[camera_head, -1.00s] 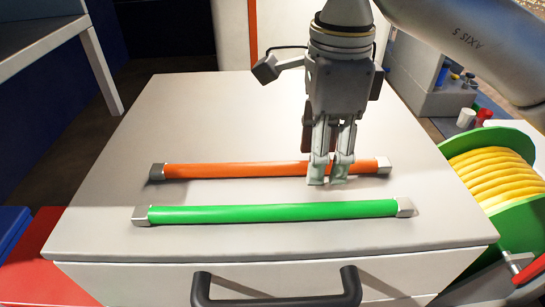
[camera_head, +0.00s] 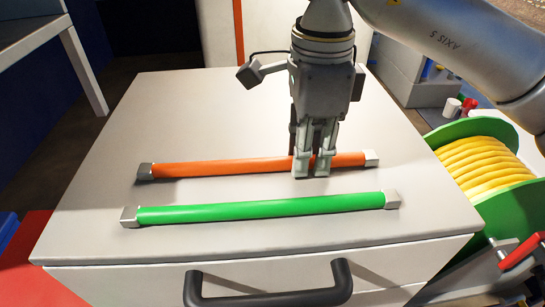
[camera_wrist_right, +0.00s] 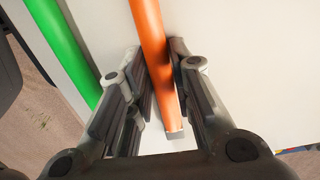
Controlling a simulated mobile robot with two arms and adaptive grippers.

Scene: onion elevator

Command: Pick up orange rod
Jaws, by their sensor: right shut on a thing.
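The orange rod (camera_head: 230,168), with grey square end caps, lies across the white cabinet top, behind the green rod. My right gripper (camera_head: 312,170) points down and is shut on the orange rod, right of its middle. In the right wrist view the orange rod (camera_wrist_right: 152,35) runs between the two fingers (camera_wrist_right: 153,75). I cannot see clear space between the rod and the cabinet top. The green rod (camera_head: 260,208) lies nearer the front edge, apart from the gripper. My left gripper is not in view.
The white cabinet top (camera_head: 180,110) is bare behind the rods. A drawer with a black handle (camera_head: 268,292) is at its front. A green reel of yellow hose (camera_head: 483,165) stands close at the right. A red surface (camera_head: 35,255) is at the left.

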